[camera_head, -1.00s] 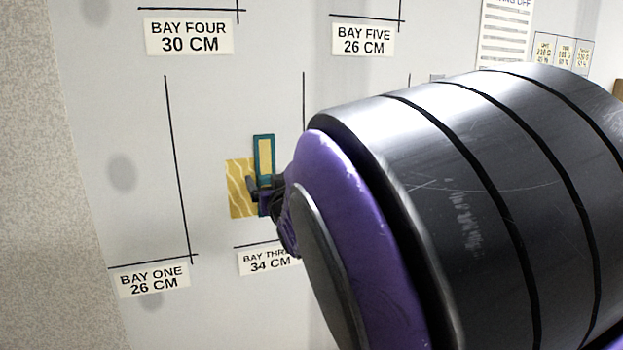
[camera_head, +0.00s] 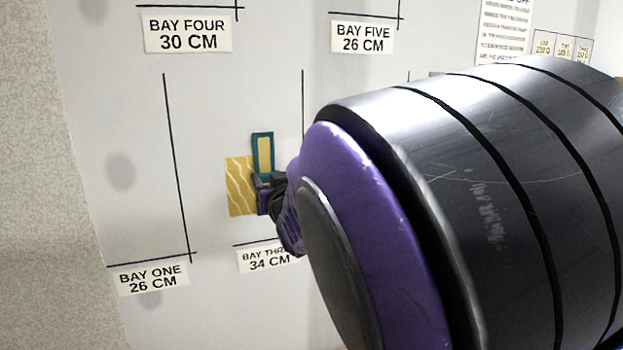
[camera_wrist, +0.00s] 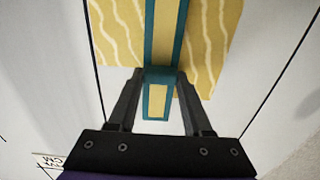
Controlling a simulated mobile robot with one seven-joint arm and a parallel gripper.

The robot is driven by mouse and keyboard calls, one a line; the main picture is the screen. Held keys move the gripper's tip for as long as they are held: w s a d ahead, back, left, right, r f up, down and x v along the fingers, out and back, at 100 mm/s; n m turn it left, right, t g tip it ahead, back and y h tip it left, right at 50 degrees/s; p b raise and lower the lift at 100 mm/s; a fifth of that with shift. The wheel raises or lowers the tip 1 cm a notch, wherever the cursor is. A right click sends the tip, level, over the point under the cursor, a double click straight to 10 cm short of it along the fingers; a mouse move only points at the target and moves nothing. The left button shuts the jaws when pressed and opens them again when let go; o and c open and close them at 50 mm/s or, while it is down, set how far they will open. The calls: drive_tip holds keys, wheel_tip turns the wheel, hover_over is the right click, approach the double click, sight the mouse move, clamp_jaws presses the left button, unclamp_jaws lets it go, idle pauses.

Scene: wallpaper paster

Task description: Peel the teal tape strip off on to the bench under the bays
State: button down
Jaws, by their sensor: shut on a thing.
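The teal tape strip (camera_head: 263,141) has a teal border and a pale yellow middle. It stands upright at the patterned yellow sheet on the grey wall, and its upper part rises above the sheet's top edge. My gripper (camera_wrist: 160,75) is shut on the teal tape strip (camera_wrist: 164,35), with a fingertip on each side of a teal band. A short tail of the strip shows between the fingers. In the head view my gripper (camera_head: 266,184) is partly hidden by my own arm. The bench is not in view.
The yellow sheet (camera_head: 238,186) with wavy pale lines lies on the wall (camera_head: 110,90). My arm covers the right side of the head view.

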sight(268, 178)
drive_tip(key=shift+v, duration=2.2)
drive_tip(key=shift+s+d, duration=0.1)
drive_tip(key=shift+s, duration=0.05)
drive_tip(key=p+v, duration=0.1)
drive_tip(key=v, duration=0.6)
drive_tip(key=shift+r, duration=0.1)
idle(0.3)
